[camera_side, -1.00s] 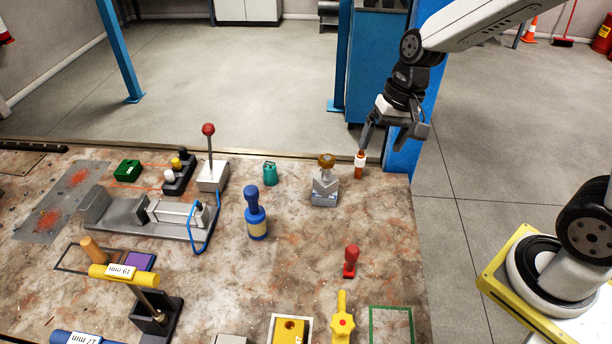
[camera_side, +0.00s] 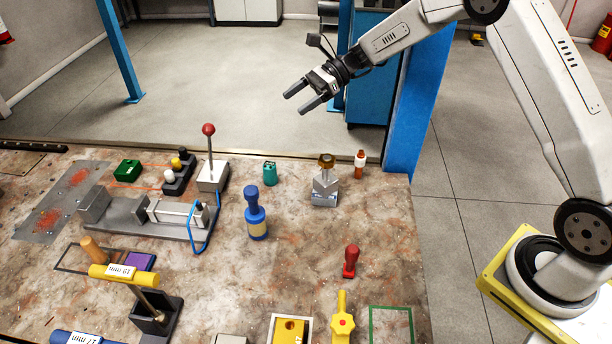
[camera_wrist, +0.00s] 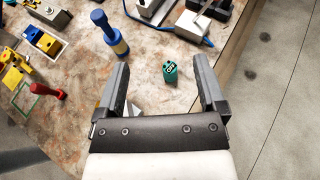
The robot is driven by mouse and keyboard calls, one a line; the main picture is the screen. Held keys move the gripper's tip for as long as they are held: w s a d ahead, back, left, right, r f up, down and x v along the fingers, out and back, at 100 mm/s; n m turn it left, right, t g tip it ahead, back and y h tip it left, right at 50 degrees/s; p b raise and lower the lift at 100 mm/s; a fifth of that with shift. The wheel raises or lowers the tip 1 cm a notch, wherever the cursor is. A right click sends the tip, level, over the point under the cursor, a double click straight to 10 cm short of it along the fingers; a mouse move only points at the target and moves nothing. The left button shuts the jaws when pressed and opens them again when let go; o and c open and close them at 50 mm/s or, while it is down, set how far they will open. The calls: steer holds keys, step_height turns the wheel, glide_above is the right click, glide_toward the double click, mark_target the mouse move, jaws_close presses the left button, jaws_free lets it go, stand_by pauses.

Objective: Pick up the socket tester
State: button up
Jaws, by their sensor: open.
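A small teal block with dark markings on its top, which looks like the socket tester (camera_side: 270,173), stands on the worn bench near its far edge. In the wrist view the socket tester (camera_wrist: 170,74) shows between my two fingers, below them and nothing touching it. My gripper (camera_side: 294,103) is open and empty, raised well above the bench, with its fingers pointing down and left in the side view. The open fingers also show in the wrist view (camera_wrist: 158,68).
A lever with a red knob (camera_side: 209,150) stands left of the tester. A blue bottle-like tool (camera_side: 256,215) stands in front. A grey block with a brown knob (camera_side: 325,185) and an orange-white cylinder (camera_side: 359,165) stand to the right. A blue post (camera_side: 408,130) rises at the bench corner.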

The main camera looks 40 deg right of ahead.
glide_toward(274, 169)
steer(key=f, duration=0.1)
steer(key=w+a+f, duration=0.1)
steer(key=f, duration=0.1)
steer(key=shift+w+a, duration=0.1)
steer(key=shift+w, duration=0.2)
steer(key=shift+x, duration=1.3)
steer(key=shift+x, duration=2.55)
steer(key=shift+w+r, duration=0.15)
jaws_close()
steer(key=shift+r, duration=0.15)
